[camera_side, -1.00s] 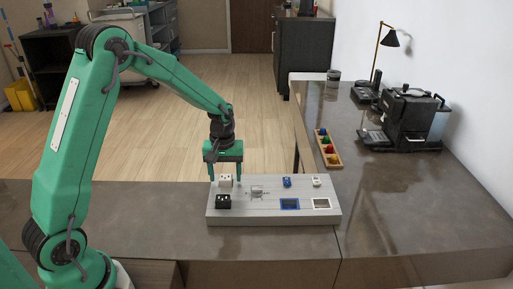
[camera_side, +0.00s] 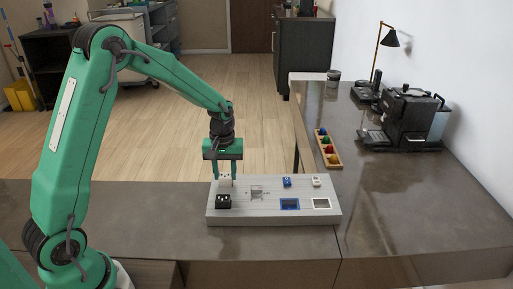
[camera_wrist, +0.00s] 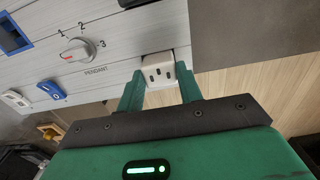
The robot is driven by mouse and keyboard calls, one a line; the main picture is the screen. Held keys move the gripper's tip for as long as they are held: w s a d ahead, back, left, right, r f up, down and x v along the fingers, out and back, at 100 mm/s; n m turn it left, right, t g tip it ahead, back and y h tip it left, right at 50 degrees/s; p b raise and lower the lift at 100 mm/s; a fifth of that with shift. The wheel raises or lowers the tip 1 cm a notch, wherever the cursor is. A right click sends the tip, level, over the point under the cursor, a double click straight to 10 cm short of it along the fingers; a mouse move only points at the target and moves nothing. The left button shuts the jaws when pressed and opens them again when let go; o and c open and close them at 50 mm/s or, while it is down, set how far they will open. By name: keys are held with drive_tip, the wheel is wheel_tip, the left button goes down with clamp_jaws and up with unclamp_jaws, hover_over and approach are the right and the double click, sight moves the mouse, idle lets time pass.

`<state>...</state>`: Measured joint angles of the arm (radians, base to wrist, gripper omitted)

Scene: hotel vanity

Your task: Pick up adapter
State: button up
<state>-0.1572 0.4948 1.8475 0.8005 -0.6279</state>
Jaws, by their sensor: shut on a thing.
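The adapter (camera_wrist: 158,71) is a small white block with dark slots in its face. In the wrist view it sits between the two green fingers of my gripper (camera_wrist: 160,92), which is shut on it. In the side view the adapter (camera_side: 225,180) is at the back left of the grey panel (camera_side: 265,218), with my gripper (camera_side: 226,172) coming down on it from above. Its lower edge is at the panel surface; I cannot tell whether it is lifted at all.
The panel also holds a black block (camera_side: 223,202), a rotary dial (camera_wrist: 77,50), a blue switch (camera_side: 287,182), a white switch (camera_side: 317,181), a blue-framed opening (camera_side: 289,204) and a white-framed opening (camera_side: 321,203). A wooden tray (camera_side: 328,150) and a coffee machine (camera_side: 405,118) stand to the right.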

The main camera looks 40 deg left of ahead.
sight(226, 174)
drive_tip(key=shift+r, duration=0.5)
wheel_tip(226, 174, up, 2)
drive_tip(key=shift+w+r, duration=0.1)
drive_tip(key=shift+r, duration=0.1)
drive_tip(key=s+d+r, duration=0.4)
drive_tip(key=d+r, duration=0.3)
drive_tip(key=d, duration=0.4)
drive_tip(key=shift+s, duration=0.25)
drive_tip(key=shift+w, duration=0.1)
drive_tip(key=w+d, duration=0.8)
drive_tip(key=w, duration=0.3)
drive_tip(key=shift+d+f, duration=0.25)
drive_tip(key=shift+f, duration=0.25)
drive_tip(key=shift+f, duration=4.7)
